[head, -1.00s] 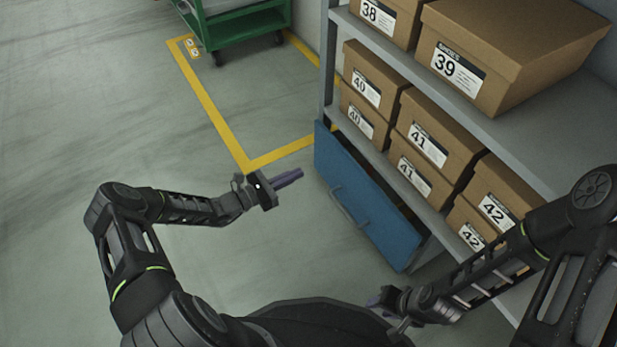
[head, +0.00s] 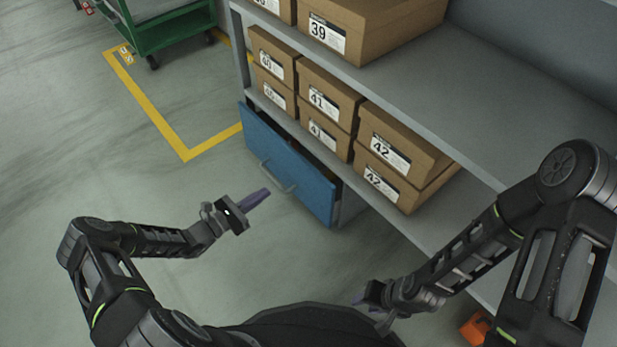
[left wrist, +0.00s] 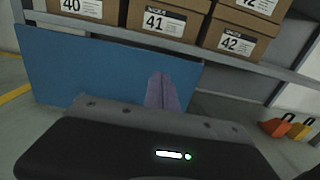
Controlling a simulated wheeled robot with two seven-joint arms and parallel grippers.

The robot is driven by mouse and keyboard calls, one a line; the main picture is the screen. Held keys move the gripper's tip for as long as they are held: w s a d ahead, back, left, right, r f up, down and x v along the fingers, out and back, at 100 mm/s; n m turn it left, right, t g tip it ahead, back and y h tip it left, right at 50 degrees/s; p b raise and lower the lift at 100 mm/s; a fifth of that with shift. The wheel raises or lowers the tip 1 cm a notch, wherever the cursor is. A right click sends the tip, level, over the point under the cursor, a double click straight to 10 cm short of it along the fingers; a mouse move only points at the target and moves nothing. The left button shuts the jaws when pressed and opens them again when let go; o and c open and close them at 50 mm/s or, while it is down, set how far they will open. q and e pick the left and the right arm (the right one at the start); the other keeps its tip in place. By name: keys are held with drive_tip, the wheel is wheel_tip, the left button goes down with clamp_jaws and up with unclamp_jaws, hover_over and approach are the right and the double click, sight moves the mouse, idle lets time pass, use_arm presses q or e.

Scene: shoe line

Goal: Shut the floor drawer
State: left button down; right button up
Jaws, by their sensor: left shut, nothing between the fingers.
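The blue floor drawer (head: 290,168) sits at the bottom of the shelf unit and is pulled partly out, with a dark gap behind its front. Its grey bar handle (head: 277,178) is on the front face. In the left wrist view the blue front (left wrist: 90,70) fills the left and middle. My left gripper (head: 262,195) is shut and empty, in front of the drawer and a little apart from it; its purple fingers (left wrist: 161,92) point at the front. My right gripper (head: 362,299) is low at the right, its fingers small and partly hidden, so its opening is unclear.
The grey shelf unit (head: 455,110) holds several brown shoe boxes (head: 322,100) above the drawer. A green cart (head: 170,28) stands at the back left by yellow floor tape (head: 150,108). An orange object (head: 475,328) lies at lower right. The floor left of the drawer is clear.

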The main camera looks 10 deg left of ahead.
sight(304, 164)
use_arm(q)
drive_tip(key=shift+a, duration=0.1)
drive_tip(key=shift+w, duration=0.15)
drive_tip(key=b+x, duration=0.4)
drive_tip(key=x, duration=0.9)
drive_tip(key=shift+f, duration=0.15)
drive_tip(key=shift+w+d+b, duration=0.3)
drive_tip(key=shift+w+d+b, duration=0.3)
drive_tip(key=b+x, duration=0.1)
drive_tip(key=x, duration=0.2)
drive_tip(key=shift+w, duration=0.25)
drive_tip(key=shift+r, duration=0.25)
